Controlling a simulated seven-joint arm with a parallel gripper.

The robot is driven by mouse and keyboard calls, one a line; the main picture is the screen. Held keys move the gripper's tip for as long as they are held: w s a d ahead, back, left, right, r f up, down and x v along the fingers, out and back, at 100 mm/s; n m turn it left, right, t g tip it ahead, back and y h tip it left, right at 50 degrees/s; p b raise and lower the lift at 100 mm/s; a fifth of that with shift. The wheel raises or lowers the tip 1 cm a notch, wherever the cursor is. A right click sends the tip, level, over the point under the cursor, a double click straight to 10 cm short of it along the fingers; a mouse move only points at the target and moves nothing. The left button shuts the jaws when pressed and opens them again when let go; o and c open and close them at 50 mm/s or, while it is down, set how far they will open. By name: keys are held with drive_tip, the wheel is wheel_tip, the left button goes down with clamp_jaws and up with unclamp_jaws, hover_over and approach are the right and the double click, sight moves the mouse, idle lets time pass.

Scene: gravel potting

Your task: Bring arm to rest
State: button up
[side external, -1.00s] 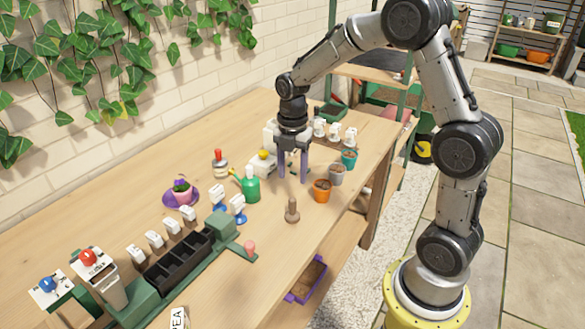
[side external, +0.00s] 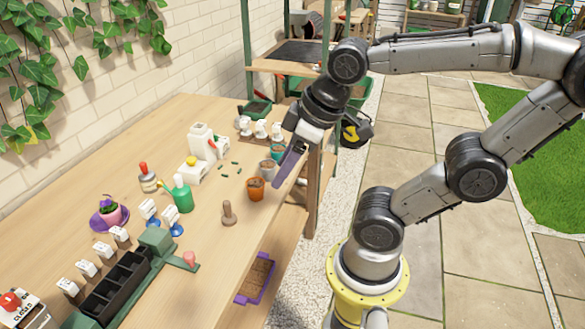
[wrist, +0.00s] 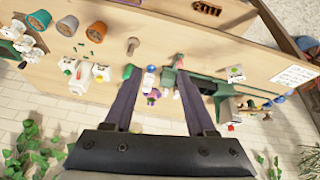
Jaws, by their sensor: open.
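My gripper (side external: 281,180) hangs tilted at the table's right edge in the side external view. Its purple-grey fingers point down and left, beside the row of pots. In the wrist view my gripper (wrist: 154,72) has its two fingers well apart with nothing held between them. The work table (side external: 205,250) lies below and beyond the fingers. An orange pot (side external: 255,190), a grey pot (side external: 268,170) and a teal pot (side external: 277,152) stand near the table's right edge, close to the gripper in the picture. Whether the fingers clear them in depth is hard to tell.
A brown tamper (side external: 228,214), a green bottle (side external: 181,196) and a purple saucer (side external: 104,222) stand on the table. A black tray (side external: 115,285) sits at the front left. A purple-rimmed bin (side external: 256,278) is below the table edge. The paving (side external: 450,240) at right is open.

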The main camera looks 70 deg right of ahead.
drive_tip(key=shift+s+a+f+m, duration=0.15)
drive_tip(key=shift+s+m, duration=0.65)
idle(0.8)
